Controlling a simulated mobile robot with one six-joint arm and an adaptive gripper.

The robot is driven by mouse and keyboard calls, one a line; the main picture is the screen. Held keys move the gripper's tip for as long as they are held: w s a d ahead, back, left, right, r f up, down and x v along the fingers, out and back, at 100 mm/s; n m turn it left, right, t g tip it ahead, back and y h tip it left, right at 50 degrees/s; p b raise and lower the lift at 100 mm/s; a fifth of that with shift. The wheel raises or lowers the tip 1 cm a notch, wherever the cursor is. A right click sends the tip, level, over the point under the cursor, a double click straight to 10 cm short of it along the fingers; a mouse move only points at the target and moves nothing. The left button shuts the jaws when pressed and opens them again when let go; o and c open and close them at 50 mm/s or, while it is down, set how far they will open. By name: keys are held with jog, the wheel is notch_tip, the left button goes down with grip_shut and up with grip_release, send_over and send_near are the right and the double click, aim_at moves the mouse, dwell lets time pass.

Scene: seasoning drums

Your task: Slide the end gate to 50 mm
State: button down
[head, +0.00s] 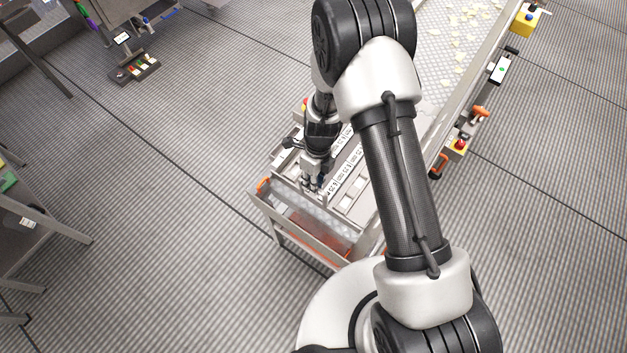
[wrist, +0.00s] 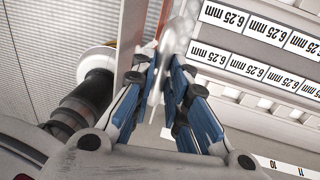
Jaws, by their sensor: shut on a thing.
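My gripper (head: 312,187) is at the near end of the long conveyor-like machine (head: 345,207). In the wrist view my gripper (wrist: 162,92) has its blue-padded fingers closed on a thin, shiny metal piece (wrist: 176,38), which looks like part of the end gate. The fingers hide most of this piece, and the rest of the gate cannot be made out. A white scale strip (wrist: 284,167) with the marks 10 and 11 shows at the lower right of the wrist view. No 50 mm mark can be read.
Rows of white labels reading 6.25 mm (wrist: 235,45) lie right of the fingers. A metal rail runs close on their left. Open floor (head: 150,190) lies to the left.

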jog(key=shift+r+p, duration=0.3)
jog(key=shift+r, duration=0.5)
jog(key=shift+w+f, duration=0.1)
jog(key=c, duration=1.6)
grip_release()
jog(key=shift+o, duration=0.2)
notch_tip(320, 180, up, 12)
jog(key=w, duration=0.1)
jog(key=shift+d, duration=0.45)
